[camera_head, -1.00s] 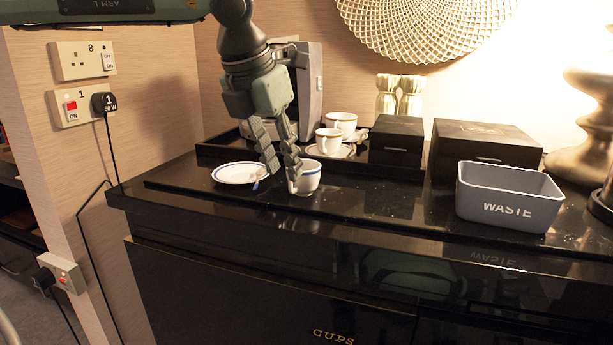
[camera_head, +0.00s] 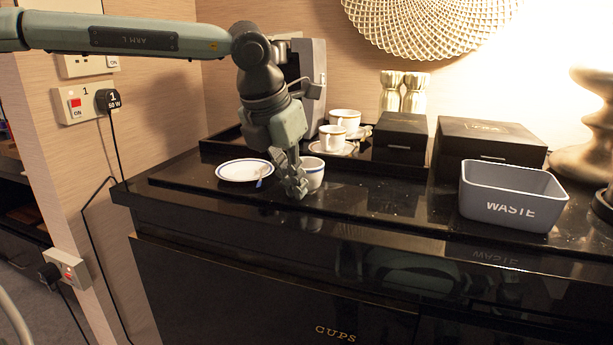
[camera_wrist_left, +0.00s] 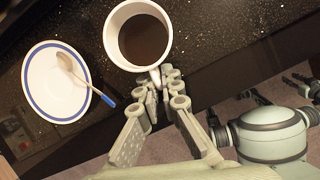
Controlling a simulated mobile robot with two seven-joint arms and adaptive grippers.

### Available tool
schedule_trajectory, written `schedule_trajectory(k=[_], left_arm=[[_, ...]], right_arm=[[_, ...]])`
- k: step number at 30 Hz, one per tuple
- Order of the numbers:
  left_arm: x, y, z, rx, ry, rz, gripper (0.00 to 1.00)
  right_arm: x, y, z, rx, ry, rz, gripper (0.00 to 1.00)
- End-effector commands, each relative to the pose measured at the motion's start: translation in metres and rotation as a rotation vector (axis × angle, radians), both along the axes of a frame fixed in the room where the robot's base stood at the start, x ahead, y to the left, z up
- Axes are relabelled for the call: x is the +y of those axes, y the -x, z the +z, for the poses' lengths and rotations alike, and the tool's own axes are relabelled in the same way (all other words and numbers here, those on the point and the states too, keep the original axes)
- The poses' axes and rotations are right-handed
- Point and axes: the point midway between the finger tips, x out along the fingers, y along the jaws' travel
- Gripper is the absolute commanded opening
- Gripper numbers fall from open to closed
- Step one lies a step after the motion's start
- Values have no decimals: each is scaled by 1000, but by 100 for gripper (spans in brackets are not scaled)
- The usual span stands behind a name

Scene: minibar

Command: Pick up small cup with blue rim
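The small white cup with a blue rim (camera_head: 314,172) stands upright on the black counter, right of its saucer. In the left wrist view the cup (camera_wrist_left: 110,32) holds dark brown liquid, and its handle (camera_wrist_left: 157,76) points toward my fingers. My left gripper (camera_head: 297,191) is low at the cup's front left side. In the left wrist view the fingertips of the left gripper (camera_wrist_left: 161,82) are close together at the handle. I cannot tell whether they clamp it.
A blue-rimmed saucer (camera_head: 236,171) with a spoon (camera_wrist_left: 74,68) lies left of the cup. Behind are other cups (camera_head: 333,139), a coffee machine (camera_head: 318,85) and black boxes (camera_head: 400,135). A grey waste bin (camera_head: 512,205) stands right. Counter between cup and bin is clear.

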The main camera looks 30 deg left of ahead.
Motion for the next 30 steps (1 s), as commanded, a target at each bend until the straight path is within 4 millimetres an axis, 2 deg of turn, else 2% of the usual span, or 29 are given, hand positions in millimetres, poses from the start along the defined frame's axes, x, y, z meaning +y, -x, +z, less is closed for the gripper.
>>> schedule_trajectory(k=[19,23,30], left_arm=[[0,-1,6,-3,-2,0,0],[0,-1,14,-3,-1,-1,0],[0,-1,38,-4,-2,1,0]], right_arm=[[0,4,-1,5,1,-1,34],[0,3,0,4,1,-1,34],[1,-2,7,-9,2,0,34]])
